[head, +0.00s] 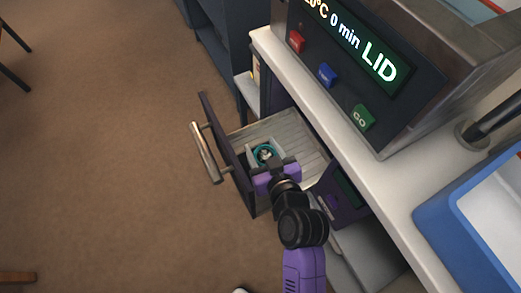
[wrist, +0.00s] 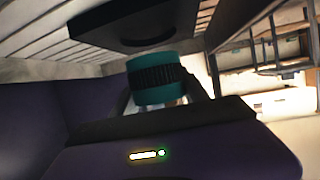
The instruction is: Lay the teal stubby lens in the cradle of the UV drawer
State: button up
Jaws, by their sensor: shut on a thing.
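The teal stubby lens (head: 265,153) shows as a teal ring inside the open UV drawer (head: 295,130). In the wrist view the lens (wrist: 157,80) has a dark ridged band and sits between my gripper's fingers. My gripper (head: 272,163) is shut on the lens. The pale cradle (head: 251,157) stands around or just beneath the lens in the head view.
The drawer's dark front (head: 226,150) with its metal handle (head: 207,153) stands out over the brown floor. A white counter (head: 330,110) overhangs the drawer's right side, bearing a machine with a LID display (head: 350,40). A blue-rimmed tray (head: 440,205) is at right.

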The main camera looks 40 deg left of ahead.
aim_at(261, 152)
jog(key=shift+w+a, duration=0.15)
jog(key=shift+a, duration=0.05)
jog(key=shift+w+a+f+b, duration=0.15)
jog(key=shift+f+b, duration=0.3)
jog(key=shift+f, duration=0.4)
jog(key=shift+a+f+b, duration=0.1)
jog(key=shift+f+b, duration=0.3)
jog(key=shift+f, duration=0.45)
jog(key=shift+f, duration=0.2)
jog(key=o, duration=1.5)
jog(key=shift+r, duration=0.1)
